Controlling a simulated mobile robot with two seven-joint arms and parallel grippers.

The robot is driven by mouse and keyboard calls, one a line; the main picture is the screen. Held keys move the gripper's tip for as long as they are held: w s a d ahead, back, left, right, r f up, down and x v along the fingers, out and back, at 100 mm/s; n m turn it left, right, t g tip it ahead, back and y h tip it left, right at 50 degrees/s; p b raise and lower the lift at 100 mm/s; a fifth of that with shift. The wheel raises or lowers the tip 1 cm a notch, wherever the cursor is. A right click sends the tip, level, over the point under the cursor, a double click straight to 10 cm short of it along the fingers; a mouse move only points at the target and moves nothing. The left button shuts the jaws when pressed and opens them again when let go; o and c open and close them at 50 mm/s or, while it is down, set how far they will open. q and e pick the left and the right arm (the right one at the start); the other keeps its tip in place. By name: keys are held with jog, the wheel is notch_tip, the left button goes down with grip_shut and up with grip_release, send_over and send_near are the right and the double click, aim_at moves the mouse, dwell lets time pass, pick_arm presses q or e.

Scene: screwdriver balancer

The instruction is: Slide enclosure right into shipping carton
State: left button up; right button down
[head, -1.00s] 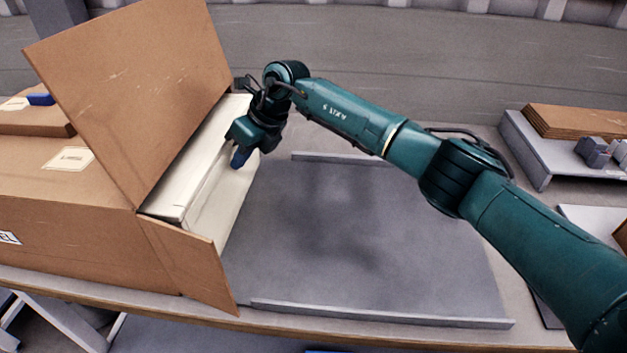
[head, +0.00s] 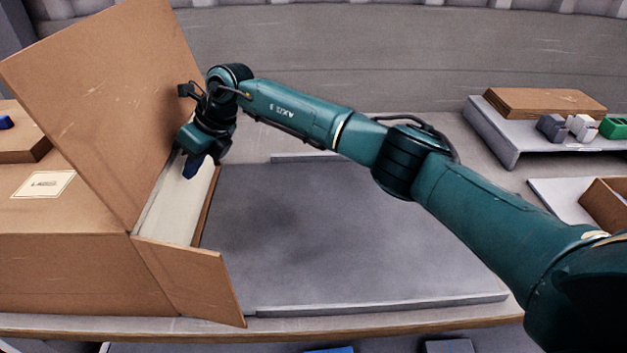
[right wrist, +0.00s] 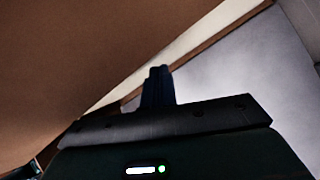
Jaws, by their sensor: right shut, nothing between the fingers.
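The enclosure (head: 170,212) is a cream-white box, and only its near end shows at the mouth of the carton; the rest is hidden inside. The shipping carton (head: 70,262) is brown cardboard, lying at the left with its open side facing right. One large flap (head: 100,110) stands raised and a near flap (head: 190,278) sticks out to the right. My right gripper (head: 191,168) is shut with blue fingertips at the white end face, seemingly touching it. In the right wrist view, the shut fingers (right wrist: 157,88) point toward a pale strip of the enclosure (right wrist: 190,42). My left gripper is not seen.
A grey slide tray (head: 340,235) with low rails (head: 380,303) lies empty right of the carton. A grey shelf (head: 490,135) at the back right holds flat cardboard (head: 545,102) and small blocks. A small open box (head: 608,203) sits at the right edge.

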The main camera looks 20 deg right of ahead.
jog(key=shift+s+d, duration=0.15)
notch_tip(320, 180, up, 7)
jog(key=p, duration=0.4)
jog(key=shift+d, duration=0.25)
